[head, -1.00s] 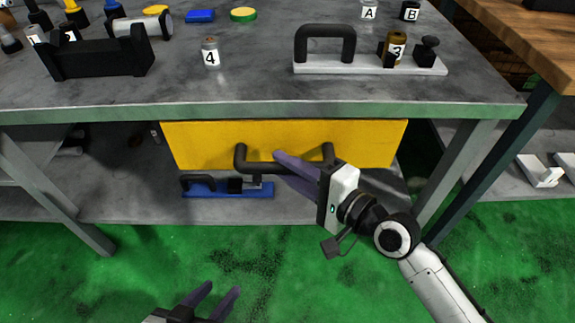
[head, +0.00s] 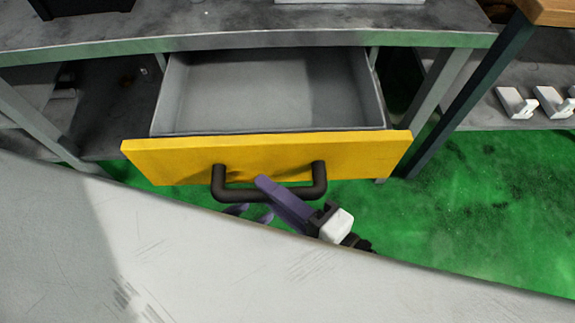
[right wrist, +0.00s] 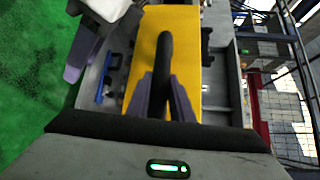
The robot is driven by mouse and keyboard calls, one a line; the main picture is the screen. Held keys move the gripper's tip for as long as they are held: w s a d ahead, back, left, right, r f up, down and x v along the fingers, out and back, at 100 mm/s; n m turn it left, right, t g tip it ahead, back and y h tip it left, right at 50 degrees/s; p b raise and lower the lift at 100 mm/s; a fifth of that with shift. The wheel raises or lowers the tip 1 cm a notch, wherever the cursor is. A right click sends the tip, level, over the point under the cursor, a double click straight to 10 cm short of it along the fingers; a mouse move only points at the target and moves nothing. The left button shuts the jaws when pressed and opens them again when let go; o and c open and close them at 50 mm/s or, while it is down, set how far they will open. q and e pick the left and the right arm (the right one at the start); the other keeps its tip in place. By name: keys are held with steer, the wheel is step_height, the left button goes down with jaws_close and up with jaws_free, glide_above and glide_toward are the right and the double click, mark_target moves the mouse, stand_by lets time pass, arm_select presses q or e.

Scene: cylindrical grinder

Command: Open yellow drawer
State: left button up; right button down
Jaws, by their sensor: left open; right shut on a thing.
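The yellow drawer (head: 150,160) is pulled well out from under the grey table, and its grey inside looks empty. Its dark bar handle (head: 219,185) is on the front panel. My right gripper (head: 264,183) is shut on the handle. The right wrist view shows the handle (right wrist: 165,50) between its two purple fingers (right wrist: 165,95), with the yellow panel (right wrist: 183,40) behind. My left gripper (head: 250,212) is open and empty, just below the handle, mostly hidden by a pale surface. Its purple finger also shows at the left of the right wrist view (right wrist: 76,66).
The grey table (head: 250,40) stands above the drawer, with a leg (head: 440,95) at right. A wooden-topped bench (head: 550,10) and white brackets (head: 517,102) are further right. Green floor (head: 480,190) is clear at right. A pale surface fills the lower head view.

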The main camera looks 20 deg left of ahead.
steer(key=shift+s+d, duration=0.15)
steer(key=shift+s, duration=0.2)
arm_select(q)
steer(key=shift+d, duration=0.15)
steer(key=shift+s+f, duration=0.15)
steer(key=shift+s, duration=0.05)
arm_select(e)
steer(key=c, duration=1.6)
jaws_free()
steer(key=shift+o, duration=0.2)
